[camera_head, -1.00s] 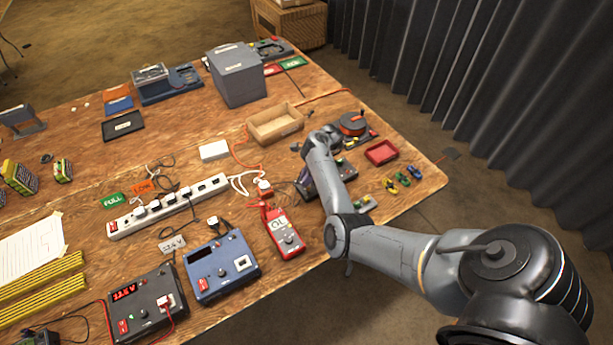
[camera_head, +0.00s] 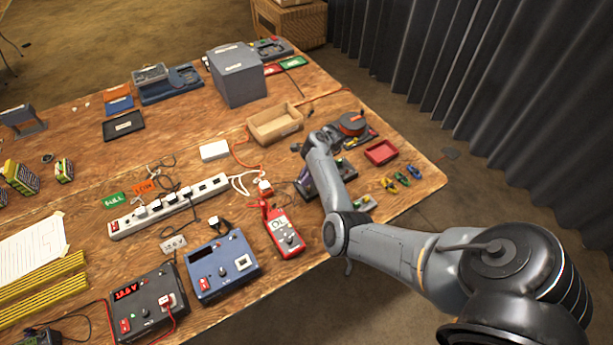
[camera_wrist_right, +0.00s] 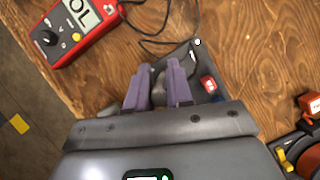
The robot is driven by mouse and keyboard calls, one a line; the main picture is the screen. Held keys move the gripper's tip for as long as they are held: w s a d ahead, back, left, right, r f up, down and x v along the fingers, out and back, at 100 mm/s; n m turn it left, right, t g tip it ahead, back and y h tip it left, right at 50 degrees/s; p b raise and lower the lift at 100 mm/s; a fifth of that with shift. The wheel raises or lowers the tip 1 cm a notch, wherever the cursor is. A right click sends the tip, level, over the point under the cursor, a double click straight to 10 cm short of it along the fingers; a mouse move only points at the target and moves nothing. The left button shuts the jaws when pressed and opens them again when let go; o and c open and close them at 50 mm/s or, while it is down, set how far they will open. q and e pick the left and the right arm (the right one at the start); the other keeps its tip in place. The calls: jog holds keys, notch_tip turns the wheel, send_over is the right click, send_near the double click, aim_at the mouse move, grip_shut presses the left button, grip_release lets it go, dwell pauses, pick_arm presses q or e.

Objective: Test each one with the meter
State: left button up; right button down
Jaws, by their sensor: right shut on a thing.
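The red meter (camera_head: 284,233) lies near the table's front edge and reads "OL"; it also shows in the right wrist view (camera_wrist_right: 72,25). My right gripper (camera_wrist_right: 160,75) points down just right of the meter, its purple fingers shut on a small grey piece (camera_wrist_right: 159,92), mostly hidden between them. A dark unit (camera_wrist_right: 205,65) with a red switch lies at the fingertips; I cannot tell whether they touch it. In the head view my arm covers most of this gripper. Several small coloured pieces (camera_head: 402,179) lie on the right. My left gripper is out of view.
A red tray (camera_head: 381,152) and an open wooden box (camera_head: 275,125) stand behind and beside my arm. A white power strip (camera_head: 168,207) and blue (camera_head: 221,267) and black (camera_head: 146,305) bench units are on the left.

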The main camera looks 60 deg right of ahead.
jog(key=shift+f+b, duration=0.3)
jog(key=shift+f, duration=0.3)
dwell(0.5)
dwell(0.4)
dwell(0.7)
jog(key=shift+f, duration=0.3)
dwell(0.7)
jog(key=c, duration=0.9)
grip_release()
jog(key=shift+o, duration=0.2)
jog(key=shift+o, duration=1.3)
